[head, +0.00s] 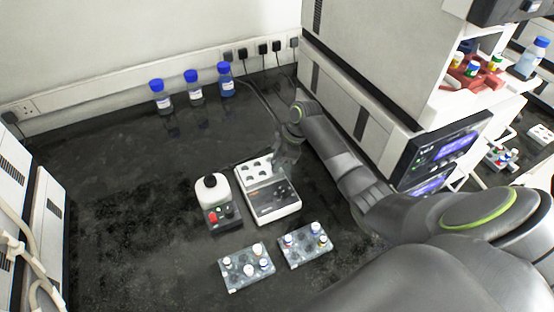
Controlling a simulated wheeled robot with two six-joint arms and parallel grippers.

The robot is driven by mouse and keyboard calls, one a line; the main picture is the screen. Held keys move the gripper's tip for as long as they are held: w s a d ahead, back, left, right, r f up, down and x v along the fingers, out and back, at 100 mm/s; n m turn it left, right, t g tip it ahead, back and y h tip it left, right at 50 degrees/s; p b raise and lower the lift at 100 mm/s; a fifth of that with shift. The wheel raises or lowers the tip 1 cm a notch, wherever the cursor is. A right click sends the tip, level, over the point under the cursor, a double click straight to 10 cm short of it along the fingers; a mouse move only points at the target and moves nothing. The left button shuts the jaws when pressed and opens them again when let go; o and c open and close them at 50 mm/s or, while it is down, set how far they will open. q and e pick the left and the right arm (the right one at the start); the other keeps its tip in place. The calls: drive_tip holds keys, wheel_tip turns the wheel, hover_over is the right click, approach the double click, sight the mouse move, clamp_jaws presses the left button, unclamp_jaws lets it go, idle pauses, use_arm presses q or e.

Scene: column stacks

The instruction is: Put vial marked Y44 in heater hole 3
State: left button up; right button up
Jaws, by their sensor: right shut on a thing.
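My right gripper (285,160) is over the right back part of the heater, pointing down. It is shut on a vial, which is mostly hidden by the fingers; its label cannot be read. Two grey vial racks, the left one (236,283) and the right one (296,262), stand in front of the heater with several capped vials; their marks are too small to read. My left gripper is not in view.
A white device with a black top (212,195) stands just left of the heater. Three blue-capped bottles (195,90) stand along the back wall. A large cabinet (385,70) bounds the right side. The bench left of the device is clear.

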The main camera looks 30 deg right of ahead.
drive_tip(key=shift+f, duration=0.3)
drive_tip(key=o, duration=1.2)
drive_tip(key=shift+o, duration=0.2)
drive_tip(key=shift+r, duration=0.15)
drive_tip(key=shift+r+p, duration=2.95)
drive_tip(key=shift+p, duration=0.05)
drive_tip(key=shift+s+f, duration=0.1)
drive_tip(key=shift+f, duration=0.05)
